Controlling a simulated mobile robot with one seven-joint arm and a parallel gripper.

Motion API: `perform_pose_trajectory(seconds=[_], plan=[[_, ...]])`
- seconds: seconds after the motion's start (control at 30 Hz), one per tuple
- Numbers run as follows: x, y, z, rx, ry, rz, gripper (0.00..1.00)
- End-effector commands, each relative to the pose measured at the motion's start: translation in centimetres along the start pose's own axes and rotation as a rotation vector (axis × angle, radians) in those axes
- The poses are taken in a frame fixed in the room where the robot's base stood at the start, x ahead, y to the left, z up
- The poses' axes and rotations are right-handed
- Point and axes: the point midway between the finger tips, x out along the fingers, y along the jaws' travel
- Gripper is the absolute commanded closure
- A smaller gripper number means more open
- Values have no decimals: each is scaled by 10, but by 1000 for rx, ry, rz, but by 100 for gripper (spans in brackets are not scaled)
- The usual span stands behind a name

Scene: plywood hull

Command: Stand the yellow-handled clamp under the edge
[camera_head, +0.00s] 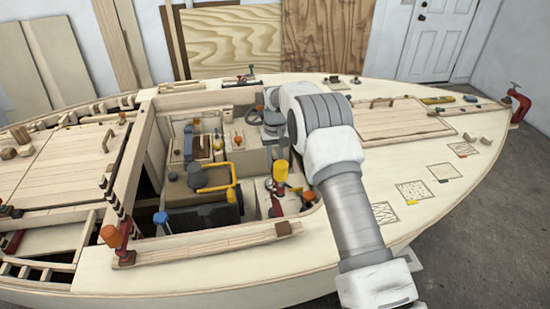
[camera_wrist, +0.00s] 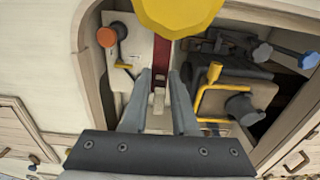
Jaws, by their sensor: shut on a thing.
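The yellow-handled clamp has a large yellow handle (camera_head: 280,170) that shows below my gripper in the head view. My gripper (camera_wrist: 160,82) is shut on the clamp; the grip itself is partly hidden by the fingers. It also shows in the head view (camera_head: 273,143), over the open well in the deck. The clamp's lower end is hard to make out. The well's edge (camera_head: 205,240) is a pale wooden coaming along the near side.
A grey engine-like unit with a yellow frame (camera_head: 215,182) stands in the well beside the clamp. An orange knob (camera_wrist: 107,37) is on the wall side.

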Motion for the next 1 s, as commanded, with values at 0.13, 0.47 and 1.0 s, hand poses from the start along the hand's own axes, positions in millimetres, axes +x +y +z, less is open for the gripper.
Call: perform_pose_trajectory(seconds=[0.13,0.47,1.0], plan=[[3,0,0,0,2,0,100],[3,0,0,0,2,0,100],[4,0,6,0,2,0,100]])
